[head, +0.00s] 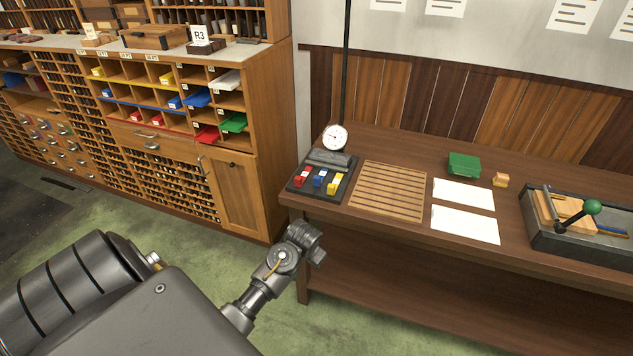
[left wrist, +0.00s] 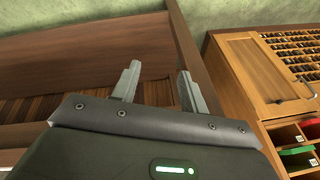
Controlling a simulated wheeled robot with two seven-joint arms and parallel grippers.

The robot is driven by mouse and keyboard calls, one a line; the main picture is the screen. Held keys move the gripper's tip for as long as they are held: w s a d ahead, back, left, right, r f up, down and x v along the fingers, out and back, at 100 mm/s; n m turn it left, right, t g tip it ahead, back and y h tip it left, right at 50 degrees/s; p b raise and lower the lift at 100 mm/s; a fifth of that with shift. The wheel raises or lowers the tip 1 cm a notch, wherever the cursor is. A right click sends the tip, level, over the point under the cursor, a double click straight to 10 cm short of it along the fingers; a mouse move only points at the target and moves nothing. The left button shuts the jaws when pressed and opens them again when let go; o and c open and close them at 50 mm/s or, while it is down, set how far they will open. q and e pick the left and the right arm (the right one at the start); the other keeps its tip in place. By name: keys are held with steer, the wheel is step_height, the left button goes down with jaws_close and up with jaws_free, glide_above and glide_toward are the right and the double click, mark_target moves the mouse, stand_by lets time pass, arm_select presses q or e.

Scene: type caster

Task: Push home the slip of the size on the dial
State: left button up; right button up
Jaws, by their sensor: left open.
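The round white dial (head: 335,138) stands on a dark stand at the bench's left end; its reading is too small to tell. Coloured slips sit in the cabinet's pigeonholes. A white slip (head: 226,80), a blue slip (head: 198,97), a green slip (head: 234,122) and a red slip (head: 207,134) stick out at the right side. A yellow slip (head: 167,78) sits further left. The green slip also shows in the left wrist view (left wrist: 297,150). My left gripper (head: 314,248) is open and empty, in front of the bench's left corner; its fingers show in the left wrist view (left wrist: 160,76).
The wooden cabinet (head: 240,185) stands left of the bench (head: 400,235). On the bench are a dark tray (head: 308,192) with red, blue and yellow pieces, a slatted rack (head: 388,190), white sheets, a green box (head: 464,165) and a green-knobbed press (head: 560,240). Green floor lies before the cabinet.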

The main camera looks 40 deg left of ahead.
arm_select(q)
steer(key=w+a+r+n, duration=0.2)
steer(key=w+a+r, duration=0.7)
steer(key=w+r, duration=0.4)
steer(key=n, duration=0.1)
glide_toward(317, 177)
steer(key=shift+t+h, duration=0.3)
steer(key=shift+h, duration=0.1)
steer(key=x, duration=0.2)
steer(key=p+x, duration=0.1)
steer(key=x, duration=0.4)
steer(key=shift+s+a+f+p, duration=0.25)
steer(key=shift+a+p, duration=0.05)
steer(key=shift+p, duration=0.1)
steer(key=shift+x, duration=0.9)
jaws_close()
